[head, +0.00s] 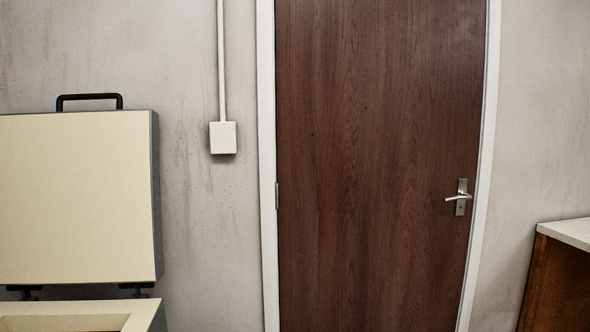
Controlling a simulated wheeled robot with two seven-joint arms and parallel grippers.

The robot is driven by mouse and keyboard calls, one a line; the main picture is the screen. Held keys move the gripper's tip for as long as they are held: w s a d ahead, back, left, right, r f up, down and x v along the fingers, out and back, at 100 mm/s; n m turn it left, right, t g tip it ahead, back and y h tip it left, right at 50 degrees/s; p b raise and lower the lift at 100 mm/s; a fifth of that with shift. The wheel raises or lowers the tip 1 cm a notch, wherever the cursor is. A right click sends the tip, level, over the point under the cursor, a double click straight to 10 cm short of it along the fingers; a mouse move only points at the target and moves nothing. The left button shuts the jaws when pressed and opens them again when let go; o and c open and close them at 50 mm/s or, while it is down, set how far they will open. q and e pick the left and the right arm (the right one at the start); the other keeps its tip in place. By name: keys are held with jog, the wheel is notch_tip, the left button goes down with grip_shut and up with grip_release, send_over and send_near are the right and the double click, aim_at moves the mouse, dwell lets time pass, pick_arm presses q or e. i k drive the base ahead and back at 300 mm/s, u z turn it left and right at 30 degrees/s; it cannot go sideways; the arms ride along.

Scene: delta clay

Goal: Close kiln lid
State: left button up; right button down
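The kiln lid (75,197) stands open and upright at the left of the head view. Its cream inner face is toward me, with a grey edge on the right. A black handle (89,98) sits on its top edge. Dark hinges (137,290) join the lid's lower edge to the kiln body (146,315). Only the cream rim and part of the hollow of the body show at the bottom left; the rest is out of frame. Neither of my grippers is in view.
A closed brown wooden door (375,170) with a metal lever handle (460,197) stands in the middle. A white wall box (222,137) with conduit is beside the lid. A counter (560,270) with a pale top stands at the right edge.

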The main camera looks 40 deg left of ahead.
aim_at(80, 191)
jog(key=u, duration=0.3)
jog(key=i, duration=1.55)
jog(key=u, duration=0.85)
